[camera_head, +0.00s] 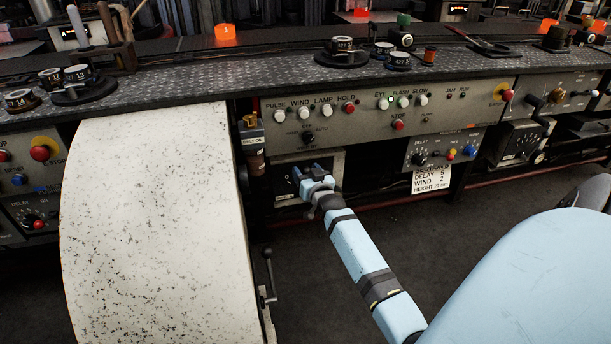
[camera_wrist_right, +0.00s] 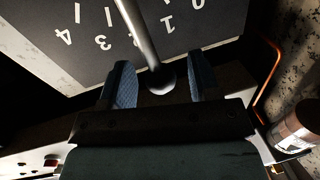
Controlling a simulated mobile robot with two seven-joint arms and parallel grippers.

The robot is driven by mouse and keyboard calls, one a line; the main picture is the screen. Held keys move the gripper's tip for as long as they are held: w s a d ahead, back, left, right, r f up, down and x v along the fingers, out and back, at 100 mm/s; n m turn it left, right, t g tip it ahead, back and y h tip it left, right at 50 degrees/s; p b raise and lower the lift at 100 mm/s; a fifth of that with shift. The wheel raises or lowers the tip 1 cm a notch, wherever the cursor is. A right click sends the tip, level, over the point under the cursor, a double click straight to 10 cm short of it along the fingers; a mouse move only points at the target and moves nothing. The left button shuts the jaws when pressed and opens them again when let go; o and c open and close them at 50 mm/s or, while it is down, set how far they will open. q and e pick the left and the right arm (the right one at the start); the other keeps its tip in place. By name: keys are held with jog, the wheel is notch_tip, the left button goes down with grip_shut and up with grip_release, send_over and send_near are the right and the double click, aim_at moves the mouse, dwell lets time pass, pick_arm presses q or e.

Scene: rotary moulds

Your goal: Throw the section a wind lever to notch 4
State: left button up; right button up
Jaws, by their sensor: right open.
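The section A wind lever (camera_wrist_right: 141,32) is a pale metal rod with a round knob end in the right wrist view. It runs across a dark plate (camera_wrist_right: 75,60) with white numerals; 4, 3 and 1 are readable, and the rod crosses the row between 3 and 1. My right gripper (camera_wrist_right: 160,78) is open, with one blue finger on each side of the knob; I cannot tell whether either finger touches it. In the head view my right gripper (camera_head: 309,172) is at the lever's box below the control panel and hides the lever. My left gripper is not in view.
A large speckled white drum (camera_head: 160,220) stands left of the lever box. A brown bottle (camera_head: 254,150) hangs beside it. The control panel (camera_head: 440,101) is above, and a white card (camera_head: 431,179) reading DELAY 5, WIND 2 hangs at right. The floor below is clear.

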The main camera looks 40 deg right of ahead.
jog(key=shift+w+d, duration=0.1)
jog(key=shift+w, duration=0.15)
grip_shut()
